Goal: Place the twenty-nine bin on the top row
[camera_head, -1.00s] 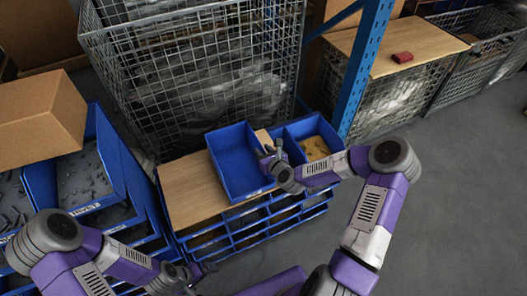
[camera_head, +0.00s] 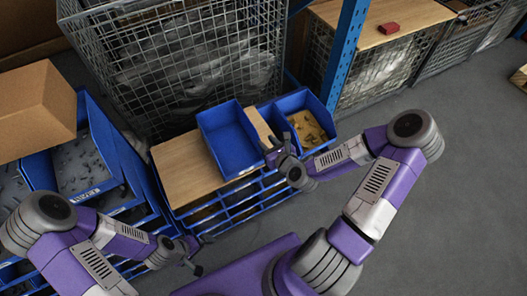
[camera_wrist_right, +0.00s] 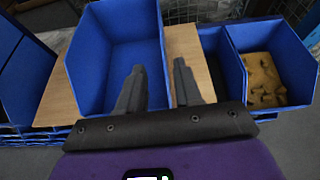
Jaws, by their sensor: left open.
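An empty blue bin (camera_head: 228,138) sits on a wooden board (camera_head: 190,172) on top of a low blue rack; it also shows in the right wrist view (camera_wrist_right: 115,45). No number is readable on it. My right gripper (camera_head: 275,148) is open beside the bin's right side. In the right wrist view its fingers (camera_wrist_right: 158,85) are apart, with the bin's right side appearing between them; whether they touch it I cannot tell. My left gripper (camera_head: 197,256) is open and empty, low at the left in front of the rack.
A blue bin with yellowish-brown parts (camera_head: 308,127) stands right of the board. Blue bins with grey parts (camera_head: 80,165) and a cardboard box (camera_head: 35,108) are at left. A wire cage (camera_head: 180,65) and blue post (camera_head: 345,55) stand behind.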

